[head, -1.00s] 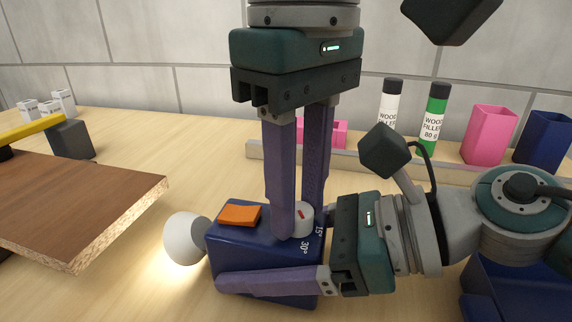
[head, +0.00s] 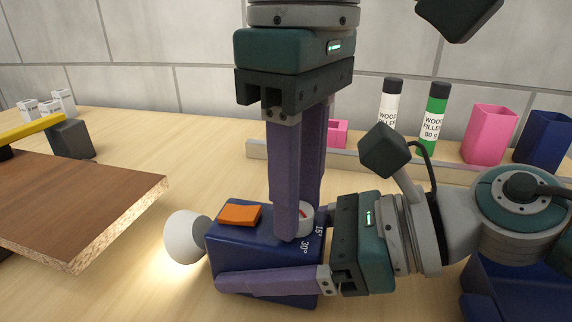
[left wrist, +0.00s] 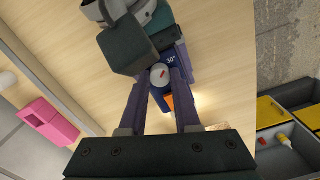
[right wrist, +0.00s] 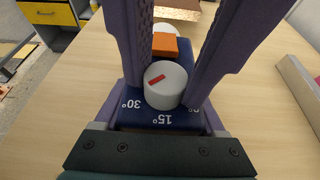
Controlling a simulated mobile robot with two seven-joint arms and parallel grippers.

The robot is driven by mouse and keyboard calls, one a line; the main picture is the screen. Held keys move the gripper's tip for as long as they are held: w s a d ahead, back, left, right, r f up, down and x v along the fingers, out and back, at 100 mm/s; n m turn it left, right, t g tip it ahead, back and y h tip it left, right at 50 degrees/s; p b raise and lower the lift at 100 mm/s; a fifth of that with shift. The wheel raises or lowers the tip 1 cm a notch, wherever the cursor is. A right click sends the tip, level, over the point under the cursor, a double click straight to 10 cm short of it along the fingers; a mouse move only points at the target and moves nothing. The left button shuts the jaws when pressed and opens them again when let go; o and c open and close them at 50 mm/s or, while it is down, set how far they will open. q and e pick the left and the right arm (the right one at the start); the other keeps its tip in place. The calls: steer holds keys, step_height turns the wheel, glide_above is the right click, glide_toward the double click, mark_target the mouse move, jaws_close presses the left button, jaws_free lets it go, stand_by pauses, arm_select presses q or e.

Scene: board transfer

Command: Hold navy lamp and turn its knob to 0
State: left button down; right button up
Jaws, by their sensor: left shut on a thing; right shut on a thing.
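The navy lamp (head: 235,258) lies on the table with its white glowing bulb (head: 184,237) to the left and an orange button (head: 239,215) on top. My right gripper (head: 222,283) is shut on the lamp's body, from the right. My left gripper (head: 296,236) points down and is shut on the white knob (right wrist: 176,92). Its fingers hide part of the knob in the head view. In the right wrist view the knob's red mark points left, on the 30° side, away from 0°; the labels 30°, 15° and 0° run around the knob.
A brown board (head: 80,208) is at the left. Behind are a grey rail (head: 360,163), two wood filler tubes (head: 434,118), a pink holder (head: 490,135) and a navy holder (head: 542,138). Bare table lies between the board and the lamp.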

arm_select(q)
steer(key=n, duration=1.2)
steer(key=shift+n, duration=1.8)
steer(key=c, duration=0.6)
jaws_free()
steer(key=shift+s+d, duration=0.1)
